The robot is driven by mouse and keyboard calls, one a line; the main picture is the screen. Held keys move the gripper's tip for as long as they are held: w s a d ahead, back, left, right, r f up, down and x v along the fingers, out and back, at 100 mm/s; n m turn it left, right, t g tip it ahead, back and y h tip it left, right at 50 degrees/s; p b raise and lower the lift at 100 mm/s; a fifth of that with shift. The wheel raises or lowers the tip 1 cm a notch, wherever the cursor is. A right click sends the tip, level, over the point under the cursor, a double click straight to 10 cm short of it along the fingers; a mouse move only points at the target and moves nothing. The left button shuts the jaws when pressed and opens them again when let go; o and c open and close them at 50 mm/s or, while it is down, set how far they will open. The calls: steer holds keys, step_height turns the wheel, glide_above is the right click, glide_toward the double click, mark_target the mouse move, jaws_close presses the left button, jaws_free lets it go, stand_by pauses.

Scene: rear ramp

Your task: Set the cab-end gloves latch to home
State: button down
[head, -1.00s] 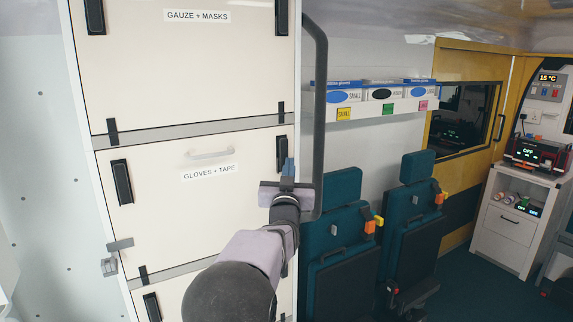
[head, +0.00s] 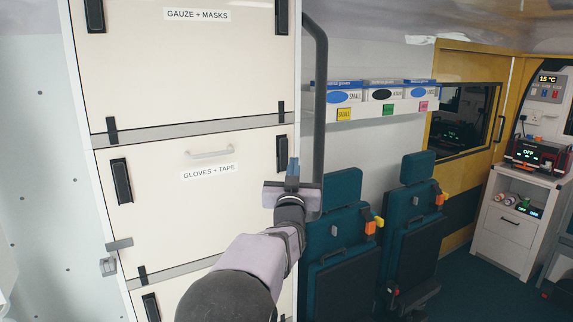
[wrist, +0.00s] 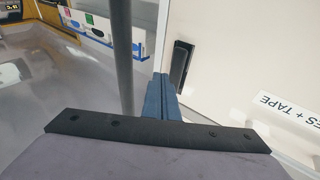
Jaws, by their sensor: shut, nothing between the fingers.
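The locker door labelled GLOVES + TAPE (head: 205,215) is closed. Its right-hand latch (head: 281,150) is a black handle, about parallel to the door's side edge, its lower end close behind my fingers. The wrist view also shows this latch (wrist: 181,64). My gripper (head: 293,166) has blue fingers, shut and empty, just right of the latch's lower part. In the wrist view the fingers (wrist: 162,98) lie beside the latch with a small visible gap. The matching left latch (head: 121,181) is also parallel to its edge.
A dark vertical grab rail (head: 320,110) stands just right of my gripper. The GAUZE + MASKS door (head: 190,65) is above. Teal folding seats (head: 335,230) and a shelf of glove boxes (head: 375,108) are to the right. The door front left of my gripper is clear.

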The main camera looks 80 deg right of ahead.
steer(key=shift+s+a+r, duration=0.4)
steer(key=shift+s+a, duration=0.35)
steer(key=shift+a, duration=0.05)
steer(key=shift+s+a+r, duration=0.35)
steer(key=shift+s+a, duration=0.4)
